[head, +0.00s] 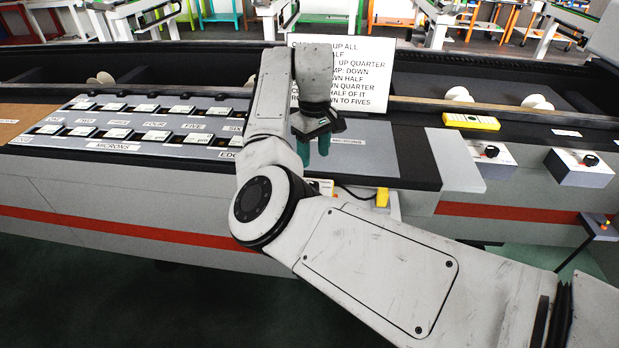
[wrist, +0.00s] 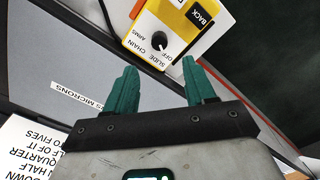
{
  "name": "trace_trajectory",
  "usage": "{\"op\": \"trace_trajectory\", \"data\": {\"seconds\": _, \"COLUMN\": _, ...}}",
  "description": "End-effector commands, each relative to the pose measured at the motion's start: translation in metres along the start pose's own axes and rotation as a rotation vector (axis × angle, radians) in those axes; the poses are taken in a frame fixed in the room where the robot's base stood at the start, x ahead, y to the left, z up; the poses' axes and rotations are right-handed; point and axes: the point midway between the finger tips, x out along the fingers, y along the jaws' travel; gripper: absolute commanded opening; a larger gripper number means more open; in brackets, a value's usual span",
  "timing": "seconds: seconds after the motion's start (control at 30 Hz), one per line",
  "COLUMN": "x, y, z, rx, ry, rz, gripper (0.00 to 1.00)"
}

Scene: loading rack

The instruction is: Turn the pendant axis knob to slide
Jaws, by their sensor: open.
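The pendant (wrist: 140,45) is a yellow box with a white face in the upper middle of the wrist view. Its small dark axis knob (wrist: 158,40) sits among the labels SLIDE, CHAIN, OFF and ARMS; which label it points at is too small to tell. A black BACK button (wrist: 201,15) is beside it. My gripper (wrist: 160,84) has its two teal fingers apart and empty, and the knob shows beyond the gap between them, not touched. In the head view my gripper (head: 314,148) points down over the front of the rack; the knob is not discernible there.
A white instruction sheet (head: 375,75) stands behind my gripper. A panel of labelled micron blocks (head: 150,125) lies to the left. A yellow box (head: 470,121) lies on the rack to the right, above two white knob boxes (head: 580,167). A cable (wrist: 215,42) runs near the pendant.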

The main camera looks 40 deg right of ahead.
Motion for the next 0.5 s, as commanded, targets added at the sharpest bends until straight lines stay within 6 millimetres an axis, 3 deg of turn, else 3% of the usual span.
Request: {"op": "trace_trajectory", "data": {"seconds": 0.5, "x": 0.085, "y": 0.000, "z": 0.001, "rx": 0.002, "ry": -0.002, "rz": 0.000, "gripper": 0.55}}
